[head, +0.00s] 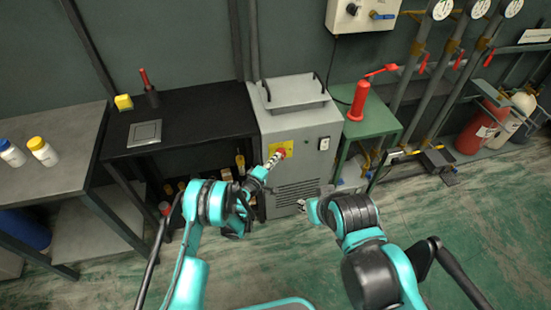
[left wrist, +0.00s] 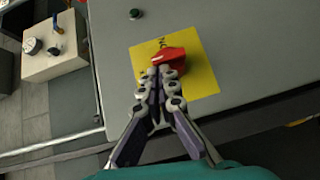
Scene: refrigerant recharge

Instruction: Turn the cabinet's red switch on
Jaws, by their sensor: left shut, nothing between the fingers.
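The grey cabinet (head: 301,128) stands in the middle of the head view. Its red switch (head: 281,152) sits on a yellow plate on the cabinet's front. In the left wrist view the red switch (left wrist: 169,60) lies on the yellow plate (left wrist: 203,76), with part of a black "ON" mark beside it. My left gripper (head: 273,160) is shut and empty, its fingertips at the switch's lower edge; in the left wrist view the fingertips (left wrist: 158,72) seem to touch it, though contact is not certain. My right gripper (head: 301,206) is low in front of the cabinet, small and partly hidden.
A black table (head: 195,112) stands left of the cabinet. A green table (head: 376,127) with a red bottle-like tool (head: 357,102) stands to its right. A green button (left wrist: 135,13) is on the panel near the switch. Pipes and gas cylinders line the right wall. The floor in front is clear.

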